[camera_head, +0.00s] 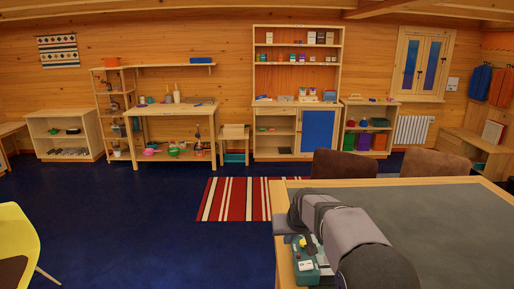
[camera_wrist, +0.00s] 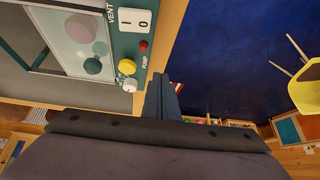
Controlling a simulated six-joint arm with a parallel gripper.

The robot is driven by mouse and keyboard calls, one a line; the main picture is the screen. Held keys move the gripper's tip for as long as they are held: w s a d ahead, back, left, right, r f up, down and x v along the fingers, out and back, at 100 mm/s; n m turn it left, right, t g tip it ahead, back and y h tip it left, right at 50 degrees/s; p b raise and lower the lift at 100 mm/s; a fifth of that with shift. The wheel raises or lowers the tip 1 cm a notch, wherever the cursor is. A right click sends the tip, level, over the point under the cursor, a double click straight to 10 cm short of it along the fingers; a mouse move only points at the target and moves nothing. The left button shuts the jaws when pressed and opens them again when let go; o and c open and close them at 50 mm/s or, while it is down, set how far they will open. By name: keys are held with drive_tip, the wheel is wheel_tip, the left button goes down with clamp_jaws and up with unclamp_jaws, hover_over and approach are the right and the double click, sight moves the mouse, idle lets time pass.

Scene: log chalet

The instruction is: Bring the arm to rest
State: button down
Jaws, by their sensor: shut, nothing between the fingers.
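My gripper (camera_wrist: 162,98) shows in the wrist view with its two dark fingers together and nothing between them. In the camera_head view my grey arm (camera_head: 345,235) is bent low over the near left corner of the table (camera_head: 420,215). A green device (camera_head: 306,266) stands at that corner, partly hidden by my arm. In the wrist view its panel (camera_wrist: 128,48) shows a white switch and red, yellow and white knobs, with the words VENT and PUMP. The fingertips appear beside the panel's edge; I cannot tell whether they touch it.
Two brown chairs (camera_head: 343,164) stand at the table's far side. A yellow chair (camera_head: 14,240) is at the left. The blue floor (camera_head: 130,225) left of the table is clear, with a striped rug (camera_head: 236,199). Shelves and a workbench (camera_head: 175,110) line the back wall.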

drive_tip(key=s+a+f+g, duration=0.2)
drive_tip(key=s+f, duration=0.1)
drive_tip(key=s, duration=0.7)
drive_tip(key=s+a+f+g, duration=0.15)
drive_tip(key=s+f, duration=0.25)
drive_tip(key=s, duration=0.6)
drive_tip(key=s+a+f+g, duration=0.1)
drive_tip(key=s+f+g, duration=0.2)
drive_tip(key=s, duration=0.8)
drive_tip(key=s+d+f+b, duration=0.1)
drive_tip(key=s+d+f, duration=0.1)
drive_tip(key=s+d, duration=0.4)
drive_tip(key=d, duration=0.2)
drive_tip(key=shift+s+d+m+h+b, duration=0.35)
drive_tip(key=shift+d+m+h+b, duration=0.05)
drive_tip(key=shift+r, duration=0.1)
drive_tip(key=w+r+t+p, duration=0.2)
drive_tip(key=w+r, duration=0.4)
drive_tip(key=w, duration=0.7)
drive_tip(key=w+d+r+t+p, duration=0.1)
drive_tip(key=w+r, duration=0.5)
drive_tip(key=w, duration=0.8)
drive_tip(key=w+r+t+p, duration=0.3)
drive_tip(key=w+r, duration=0.4)
drive_tip(key=w, duration=0.6)
drive_tip(key=shift+w+d, duration=0.2)
drive_tip(key=shift+t, duration=0.25)
